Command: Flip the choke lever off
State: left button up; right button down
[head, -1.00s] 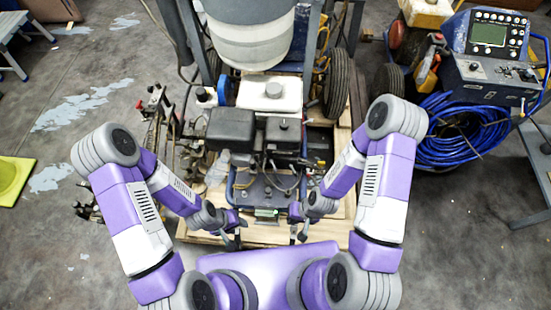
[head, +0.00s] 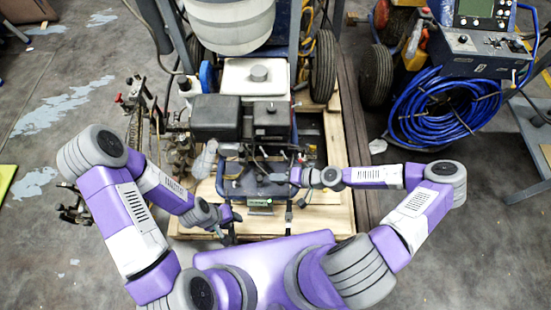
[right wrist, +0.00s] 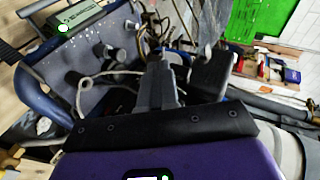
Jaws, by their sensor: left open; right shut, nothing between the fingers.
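The line striper's engine (head: 270,118) sits behind its blue front frame (head: 228,190). I cannot make out the choke lever for certain among the small dark parts near the engine. My right gripper (head: 280,177) is over the blue frame, in front of the engine, with its fingers pointing left. In the right wrist view the fingers (right wrist: 158,75) are shut and empty, near a dark block, a cable and small knobs on the blue panel (right wrist: 85,55). Whether they touch anything I cannot tell. My left gripper (head: 232,228) is open and empty at the near left of the frame.
The striper stands on a wooden pallet (head: 340,205). A white tank (head: 240,80) and large bucket (head: 232,25) are behind the engine. A blue hose coil (head: 440,108) lies to the right below a control box (head: 480,55). Floor at the near right is open.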

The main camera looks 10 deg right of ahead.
jog(key=w+d+m+t+h+b, duration=0.1)
jog(key=w+d+t, duration=0.3)
jog(key=d, duration=0.7)
jog(key=shift+w+d+r+h, duration=0.15)
jog(key=shift+w+h, duration=0.15)
jog(key=shift+w, duration=0.3)
jog(key=b, duration=0.2)
send_near(264, 153)
jog(key=w+d, duration=0.1)
jog(key=w, duration=0.2)
jog(key=a+f, duration=0.1)
jog(key=a+f+b, duration=0.1)
jog(key=a, duration=0.1)
jog(key=shift+w+a+f, duration=0.15)
jog(key=shift+a+f, duration=0.05)
jog(key=shift+a, duration=0.05)
jog(key=shift+a, duration=0.1)
